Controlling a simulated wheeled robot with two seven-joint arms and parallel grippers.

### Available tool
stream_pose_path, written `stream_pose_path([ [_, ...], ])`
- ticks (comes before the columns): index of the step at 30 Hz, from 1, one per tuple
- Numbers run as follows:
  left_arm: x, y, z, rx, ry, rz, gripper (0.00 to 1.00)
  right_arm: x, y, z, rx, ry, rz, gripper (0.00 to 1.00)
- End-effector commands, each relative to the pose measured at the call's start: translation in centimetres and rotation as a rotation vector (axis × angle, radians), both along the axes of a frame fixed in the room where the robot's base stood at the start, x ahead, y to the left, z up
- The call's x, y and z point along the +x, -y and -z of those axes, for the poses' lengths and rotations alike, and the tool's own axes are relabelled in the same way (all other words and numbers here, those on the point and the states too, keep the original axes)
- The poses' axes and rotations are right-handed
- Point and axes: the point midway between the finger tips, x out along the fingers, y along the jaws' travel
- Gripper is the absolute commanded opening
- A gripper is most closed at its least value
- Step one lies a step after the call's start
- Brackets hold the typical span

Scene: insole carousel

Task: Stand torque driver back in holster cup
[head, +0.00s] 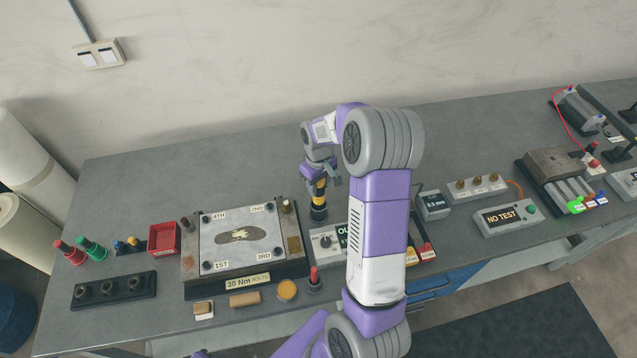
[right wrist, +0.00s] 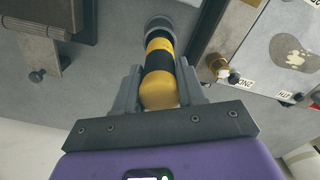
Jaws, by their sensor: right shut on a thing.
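The torque driver (head: 320,194), yellow with black bands, is upright behind the right rear side of the insole plate. My right gripper (head: 323,182) is shut around its upper part. In the right wrist view the driver (right wrist: 160,82) lies between the two grey fingers of the gripper (right wrist: 160,90), its rounded yellow end towards the camera. A dark round holster cup (head: 319,214) is at the driver's lower end, and a grey ring shows around that end in the wrist view. How deep the driver sits is hidden. My left gripper is out of view.
The plate fixture (head: 190,262) with corner bolts stands just left of the driver. A grey control box (head: 325,241) is in front, partly behind my right arm. A red bin (head: 163,239) is farther left. Bare bench lies behind the fixture.

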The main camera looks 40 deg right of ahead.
Motion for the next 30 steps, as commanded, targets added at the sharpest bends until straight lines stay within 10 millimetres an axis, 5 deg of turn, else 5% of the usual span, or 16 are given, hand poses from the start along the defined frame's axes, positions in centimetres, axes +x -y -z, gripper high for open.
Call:
stream_pose_path([
  [30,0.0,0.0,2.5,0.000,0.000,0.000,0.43,0.0,0.0,3.4,0.000,0.001,0.000,0.03],
])
